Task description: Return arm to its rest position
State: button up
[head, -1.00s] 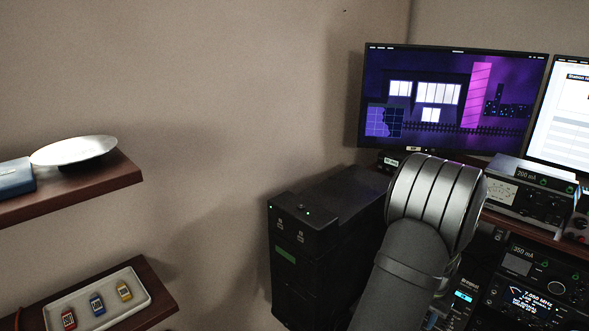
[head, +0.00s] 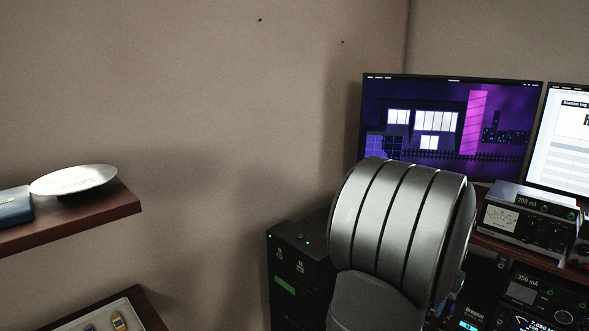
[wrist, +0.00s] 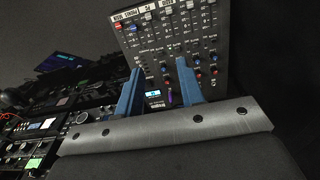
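My gripper (wrist: 159,92) shows in the wrist view as two blue fingers standing apart with a gap between them, and I see nothing held in the gap. Behind the fingers is a dark panel (wrist: 195,35) with rows of small red, blue and white knobs. I cannot tell from this view how far the fingertips are from the panel. In the head view my arm's grey ribbed link fills the lower middle, and the gripper itself is hidden.
A black tower box (head: 296,265) stands left of my arm. A monitor (head: 450,115) and radio units (head: 530,215) are behind and to the right. Wall shelves at left hold a silver dish (head: 73,180) and a tray (head: 92,318). The wall between is clear.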

jog(key=shift+t+h, duration=0.3)
jog(key=a, duration=0.1)
jog(key=a+r, duration=0.1)
jog(key=a, duration=0.1)
jog(key=s+a, duration=0.1)
jog(key=shift+a+r, duration=0.35)
